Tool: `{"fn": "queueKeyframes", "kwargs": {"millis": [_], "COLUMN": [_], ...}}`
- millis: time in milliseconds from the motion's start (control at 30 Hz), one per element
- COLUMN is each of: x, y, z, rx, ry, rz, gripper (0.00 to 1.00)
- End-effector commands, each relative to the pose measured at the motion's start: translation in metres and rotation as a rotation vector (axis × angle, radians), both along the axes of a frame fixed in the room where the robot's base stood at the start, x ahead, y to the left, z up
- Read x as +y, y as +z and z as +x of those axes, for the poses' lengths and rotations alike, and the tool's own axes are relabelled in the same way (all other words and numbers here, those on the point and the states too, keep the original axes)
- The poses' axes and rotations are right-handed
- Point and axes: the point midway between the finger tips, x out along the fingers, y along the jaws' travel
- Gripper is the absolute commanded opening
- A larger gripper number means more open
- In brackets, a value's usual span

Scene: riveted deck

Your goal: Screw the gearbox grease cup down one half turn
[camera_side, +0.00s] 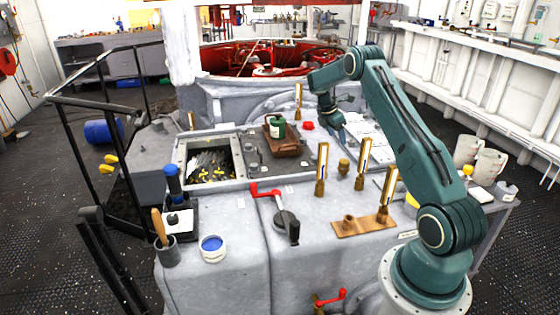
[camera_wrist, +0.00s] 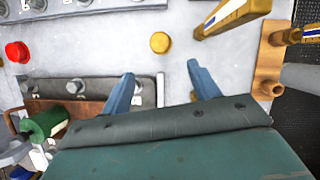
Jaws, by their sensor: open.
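A small round brass cap, which looks like the grease cup (camera_side: 344,166), stands on the grey deck among tall brass tubes. In the wrist view the grease cup (camera_wrist: 160,42) shows from above, beyond the fingertips and roughly between them. My gripper (camera_side: 337,132) is above the deck, behind the cup in the side view. In the wrist view my gripper (camera_wrist: 162,72) has its two blue fingers wide apart with nothing between them. The cup is apart from both fingers. Its thread is not visible.
Tall brass tubes (camera_side: 322,168) stand close to the cup. A wooden block (camera_side: 352,230) with brass fittings is at the front. A green can (camera_side: 276,126) and a red knob (camera_side: 308,125) are to the left. An open hatch (camera_side: 181,160) and red crank (camera_side: 266,190) lie further left.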

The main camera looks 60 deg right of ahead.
Motion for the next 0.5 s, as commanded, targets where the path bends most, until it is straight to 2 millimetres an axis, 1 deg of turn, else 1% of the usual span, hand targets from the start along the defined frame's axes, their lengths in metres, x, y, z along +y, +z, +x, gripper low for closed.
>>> {"fn": "queueKeyframes", "kwargs": {"millis": [267, 500], "x": [-0.01, -0.022], "y": [-0.031, -0.065], "z": [-0.008, -0.016], "rx": [0.002, 0.001], "ry": [-0.002, -0.002], "rz": [0.001, 0.002], "gripper": [0.61, 0.61]}}
